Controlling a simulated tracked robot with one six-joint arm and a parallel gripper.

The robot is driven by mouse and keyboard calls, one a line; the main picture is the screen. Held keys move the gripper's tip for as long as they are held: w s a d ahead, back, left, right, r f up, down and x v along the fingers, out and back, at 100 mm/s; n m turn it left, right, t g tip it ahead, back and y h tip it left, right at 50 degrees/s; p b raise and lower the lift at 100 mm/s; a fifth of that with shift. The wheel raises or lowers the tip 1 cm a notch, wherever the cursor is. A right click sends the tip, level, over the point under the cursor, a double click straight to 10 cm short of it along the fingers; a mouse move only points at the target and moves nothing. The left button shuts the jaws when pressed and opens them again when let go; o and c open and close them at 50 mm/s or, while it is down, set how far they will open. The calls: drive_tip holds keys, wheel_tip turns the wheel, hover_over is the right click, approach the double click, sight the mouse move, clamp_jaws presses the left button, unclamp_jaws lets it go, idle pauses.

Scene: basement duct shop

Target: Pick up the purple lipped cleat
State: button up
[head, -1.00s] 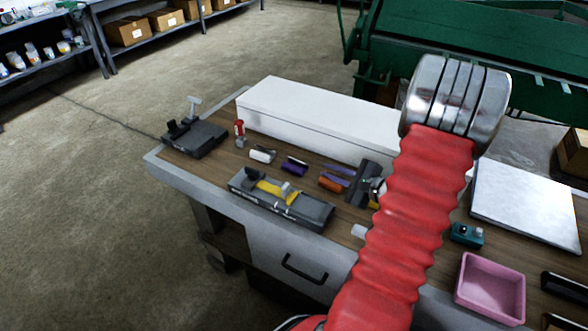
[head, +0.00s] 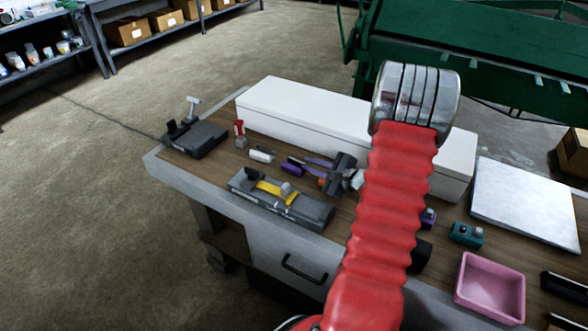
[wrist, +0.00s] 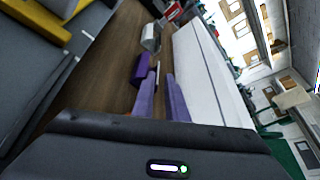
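The purple lipped cleat (head: 291,169) is a small dark purple block on the wooden bench top. It also shows in the wrist view (wrist: 140,69), just ahead of the left fingertip. My gripper (head: 301,160) has a dark body and two lighter purple fingers, which point left in the head view. The fingers are apart, with bare bench between them in the wrist view (wrist: 162,84). The lower finger's tip is close to the cleat and overlaps it in the head view. I cannot tell whether they touch. Nothing is held.
A white-and-grey piece (head: 262,155) and a red piece (head: 240,128) lie farther left. A grey fixture with a yellow strip (head: 281,201) is in front of the cleat. A long white box (head: 305,108) stands behind. A pink tray (head: 490,284) is at right.

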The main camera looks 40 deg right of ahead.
sight(297, 161)
drive_tip(key=shift+w, duration=0.1)
drive_tip(key=shift+f+x, duration=0.15)
drive_tip(key=shift+x, duration=1.1)
drive_tip(key=shift+f+x, duration=0.15)
drive_tip(key=shift+x, duration=1.1)
drive_tip(key=shift+c, duration=0.7)
clamp_jaws()
wheel_tip(297, 161, up, 10)
